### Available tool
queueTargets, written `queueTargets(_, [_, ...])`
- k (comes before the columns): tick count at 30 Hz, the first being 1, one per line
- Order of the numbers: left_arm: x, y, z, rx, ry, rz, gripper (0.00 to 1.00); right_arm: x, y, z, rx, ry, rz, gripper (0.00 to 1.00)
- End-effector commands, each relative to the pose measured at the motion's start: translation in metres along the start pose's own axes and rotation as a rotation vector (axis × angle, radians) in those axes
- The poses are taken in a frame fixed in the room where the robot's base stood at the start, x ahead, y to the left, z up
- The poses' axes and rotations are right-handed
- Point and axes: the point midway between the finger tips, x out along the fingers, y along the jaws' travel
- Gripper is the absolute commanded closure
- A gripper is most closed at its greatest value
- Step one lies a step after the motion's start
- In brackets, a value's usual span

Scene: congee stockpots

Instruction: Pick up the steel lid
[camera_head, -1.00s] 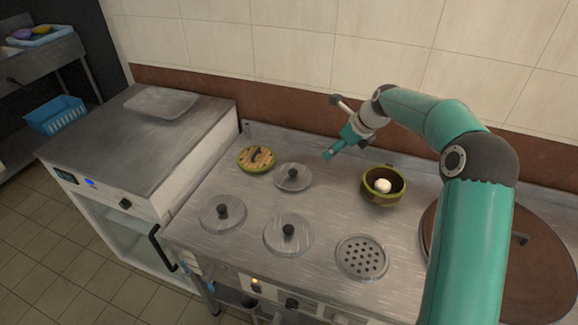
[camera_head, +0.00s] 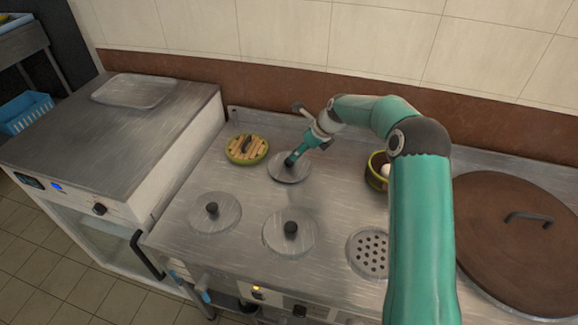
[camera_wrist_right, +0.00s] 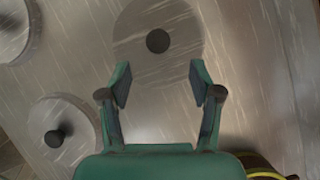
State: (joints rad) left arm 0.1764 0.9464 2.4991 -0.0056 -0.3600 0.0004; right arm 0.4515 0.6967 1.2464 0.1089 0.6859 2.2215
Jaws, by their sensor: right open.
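A round steel lid with a black knob lies at the back of the steel counter, in the head view (camera_head: 289,172) and at the top of the right wrist view (camera_wrist_right: 178,66). My right gripper (camera_head: 294,157) is over this lid, its tip close to the knob in the head view. In the right wrist view the gripper (camera_wrist_right: 158,82) is open and empty. The knob shows past the fingertips, roughly centred between them; how high the fingers are above it is hard to tell. My left gripper is not in view.
Two similar lids lie in front, left (camera_head: 215,213) and middle (camera_head: 290,233). A perforated plate (camera_head: 368,253) and large brown lid (camera_head: 520,240) lie further right.

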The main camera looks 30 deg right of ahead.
Motion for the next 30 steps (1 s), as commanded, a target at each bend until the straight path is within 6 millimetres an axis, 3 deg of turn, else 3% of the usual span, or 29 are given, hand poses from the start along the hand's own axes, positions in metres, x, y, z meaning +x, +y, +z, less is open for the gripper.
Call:
queueTargets(3, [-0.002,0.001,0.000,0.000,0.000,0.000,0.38,0.018,-0.001,0.000,0.001,0.001,0.000,0.36])
queueTargets(11, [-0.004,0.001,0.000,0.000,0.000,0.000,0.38,0.033,0.000,0.000,0.001,0.000,-0.001,0.36])
queueTargets(21, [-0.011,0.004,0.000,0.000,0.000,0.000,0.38,0.076,0.002,0.000,0.002,0.000,-0.001,0.36])
queueTargets(30, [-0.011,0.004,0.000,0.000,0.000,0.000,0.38,0.079,0.002,0.000,0.002,-0.001,-0.002,0.40])
